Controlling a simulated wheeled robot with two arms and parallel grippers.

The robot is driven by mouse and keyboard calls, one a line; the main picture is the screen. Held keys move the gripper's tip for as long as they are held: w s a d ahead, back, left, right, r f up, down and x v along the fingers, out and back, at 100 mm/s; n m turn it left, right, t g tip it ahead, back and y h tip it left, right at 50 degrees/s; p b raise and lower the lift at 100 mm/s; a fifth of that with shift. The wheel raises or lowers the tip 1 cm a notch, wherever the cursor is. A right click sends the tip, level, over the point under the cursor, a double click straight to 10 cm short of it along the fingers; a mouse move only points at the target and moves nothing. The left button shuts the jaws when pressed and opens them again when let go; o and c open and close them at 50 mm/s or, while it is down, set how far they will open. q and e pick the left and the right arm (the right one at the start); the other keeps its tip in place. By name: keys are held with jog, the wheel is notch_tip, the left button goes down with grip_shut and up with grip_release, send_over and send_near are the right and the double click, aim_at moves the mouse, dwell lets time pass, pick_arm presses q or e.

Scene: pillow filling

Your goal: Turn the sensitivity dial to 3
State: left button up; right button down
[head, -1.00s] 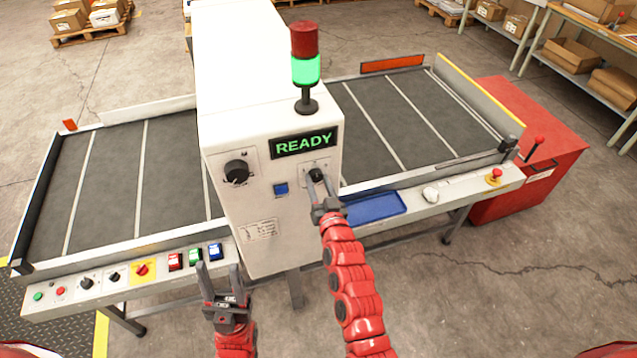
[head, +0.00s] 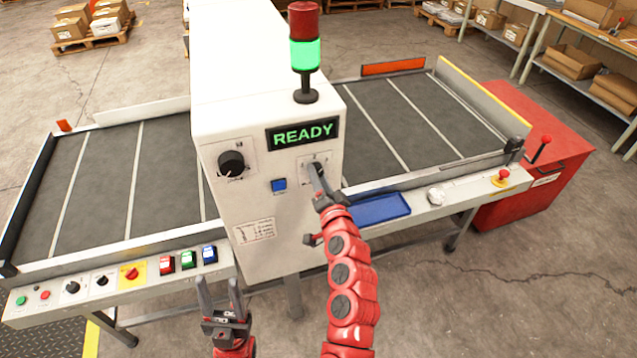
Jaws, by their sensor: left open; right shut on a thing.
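A white cabinet (head: 262,222) carries a large black dial (head: 231,163) on the left of its front face. A smaller black knob (head: 318,165) sits on a plate under the lit READY display (head: 302,135). The markings around both are too small to read, so I cannot tell which is the sensitivity dial. My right gripper (head: 318,178) is shut on the smaller knob, and its fingers partly hide it. My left gripper (head: 218,294) is open and empty, low in front of the cabinet and away from both knobs.
A blue button (head: 279,185) sits between the knobs. A green-lit stack light (head: 305,54) stands on top. A control rail (head: 135,290) with several buttons runs at lower left. A blue tray (head: 381,208) lies right of the cabinet. A red cabinet (head: 548,150) stands far right.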

jog(key=shift+m+b, duration=0.4)
jog(key=shift+m, duration=1.3)
jog(key=shift+c, duration=2)
grip_release()
jog(key=shift+s, duration=0.1)
